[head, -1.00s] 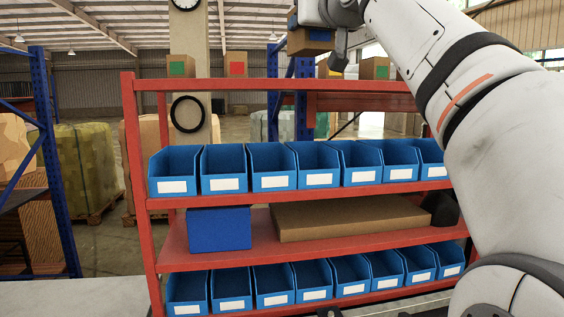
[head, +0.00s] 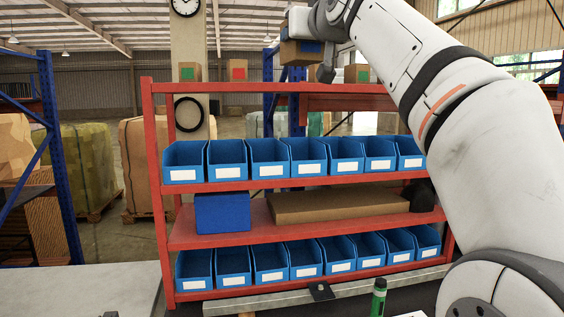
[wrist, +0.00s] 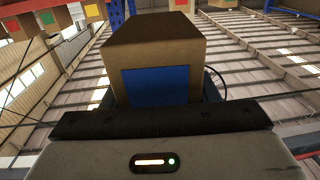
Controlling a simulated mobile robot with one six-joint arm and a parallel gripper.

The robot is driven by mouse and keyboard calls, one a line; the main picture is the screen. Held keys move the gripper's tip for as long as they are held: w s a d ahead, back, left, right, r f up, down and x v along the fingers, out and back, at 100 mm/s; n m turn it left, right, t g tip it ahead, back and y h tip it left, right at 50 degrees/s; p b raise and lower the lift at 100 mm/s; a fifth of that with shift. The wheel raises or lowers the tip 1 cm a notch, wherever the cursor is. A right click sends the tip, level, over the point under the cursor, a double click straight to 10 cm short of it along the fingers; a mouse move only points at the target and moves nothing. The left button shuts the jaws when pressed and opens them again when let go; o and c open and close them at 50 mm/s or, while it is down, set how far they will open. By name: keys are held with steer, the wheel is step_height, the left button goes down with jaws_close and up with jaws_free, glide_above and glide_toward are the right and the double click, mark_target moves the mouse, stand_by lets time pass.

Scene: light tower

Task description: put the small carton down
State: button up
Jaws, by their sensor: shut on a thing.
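A small brown carton (head: 292,54) with a blue label is held in my gripper (head: 311,45), in the upper middle of the head view. It hangs above the top shelf (head: 225,87) of the red rack, with a gap visible below it. In the wrist view the same carton (wrist: 155,50) fills the upper middle, with its blue face towards the camera. My gripper is shut on it. The fingers are mostly hidden in the wrist view.
On the top shelf stand a green-labelled carton (head: 190,72), a red-labelled carton (head: 238,70) and another carton (head: 357,73) to the right. Bare shelf shows between the red-labelled carton and the right one. Blue bins (head: 228,160) fill lower shelves.

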steer(key=w+d+f+m+h, duration=0.1)
steer(key=w+d+f+h, duration=0.1)
steer(key=w+f, duration=1.1)
steer(key=w+d+f+m+h, duration=0.2)
steer(key=w+f, duration=0.6)
steer(key=f, duration=0.9)
step_height(320, 180, down, 14)
steer(key=w+d, duration=0.2)
steer(key=w, duration=0.1)
steer(key=s+d+f+h, duration=0.1)
steer(key=s+d+f, duration=0.15)
steer(key=f, duration=1.25)
steer(key=shift+t, duration=0.3)
steer(key=s+f, duration=0.6)
steer(key=f, duration=0.1)
steer(key=s+d+f, duration=0.1)
steer(key=s+f, duration=0.4)
steer(key=f, duration=0.2)
steer(key=s+f, duration=0.6)
steer(key=f, duration=0.1)
steer(key=shift+s+d, duration=0.3)
steer(key=shift+d, duration=0.05)
steer(key=s+r, duration=0.2)
steer(key=s, duration=0.4)
steer(key=shift+s, duration=0.2)
steer(key=shift+d, duration=0.15)
